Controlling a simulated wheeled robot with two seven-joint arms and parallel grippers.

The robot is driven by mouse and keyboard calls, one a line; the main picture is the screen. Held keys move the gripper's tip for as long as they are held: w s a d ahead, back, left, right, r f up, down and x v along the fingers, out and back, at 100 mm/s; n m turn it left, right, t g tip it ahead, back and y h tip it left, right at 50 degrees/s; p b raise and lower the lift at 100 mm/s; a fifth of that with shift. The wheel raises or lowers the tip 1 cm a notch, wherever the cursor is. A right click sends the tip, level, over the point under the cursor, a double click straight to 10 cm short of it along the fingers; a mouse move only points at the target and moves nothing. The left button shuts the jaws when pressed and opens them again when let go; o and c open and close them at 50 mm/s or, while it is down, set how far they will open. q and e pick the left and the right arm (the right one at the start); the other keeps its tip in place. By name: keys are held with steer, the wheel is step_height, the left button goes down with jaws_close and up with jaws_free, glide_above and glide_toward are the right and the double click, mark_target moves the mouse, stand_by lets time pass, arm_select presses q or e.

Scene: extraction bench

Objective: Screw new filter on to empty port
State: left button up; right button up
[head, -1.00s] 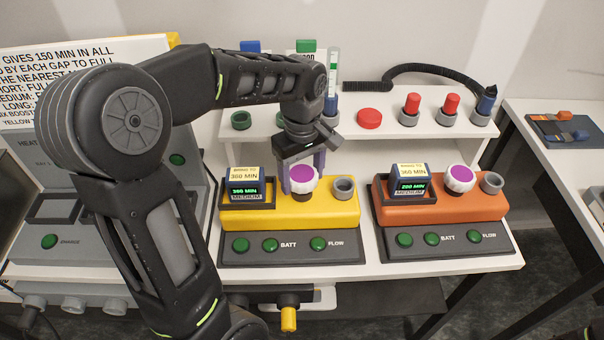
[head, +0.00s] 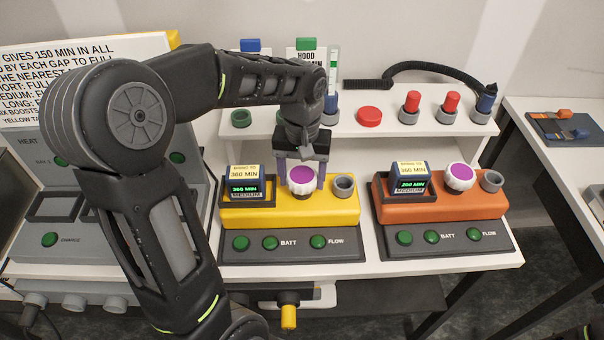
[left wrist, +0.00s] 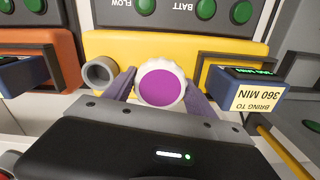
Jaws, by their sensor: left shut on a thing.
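My left gripper (head: 302,172) is shut on a white ribbed filter with a purple top (head: 303,180), which sits upright on the yellow unit (head: 333,210). In the left wrist view the purple fingers flank the filter (left wrist: 161,84) on both sides. An empty grey port (head: 344,186) is just right of it on the yellow unit; it also shows in the left wrist view (left wrist: 100,72). The orange unit (head: 440,208) bears another purple-topped white filter (head: 461,177) and an empty grey port (head: 492,181). My right gripper is not in view.
A timer block (head: 244,180) stands in the yellow unit's left holder, another (head: 410,178) in the orange unit's. The shelf behind (head: 385,130) bears red-topped pegs (head: 410,103), a red disc (head: 369,117) and a green ring (head: 241,118). A side table stands at right.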

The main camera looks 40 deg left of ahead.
arm_select(q)
steer(key=shift+m, duration=0.6)
steer(key=o, duration=1.8)
step_height(320, 180, up, 8)
steer(key=shift+f+b, duration=0.1)
steer(key=shift+b, duration=0.3)
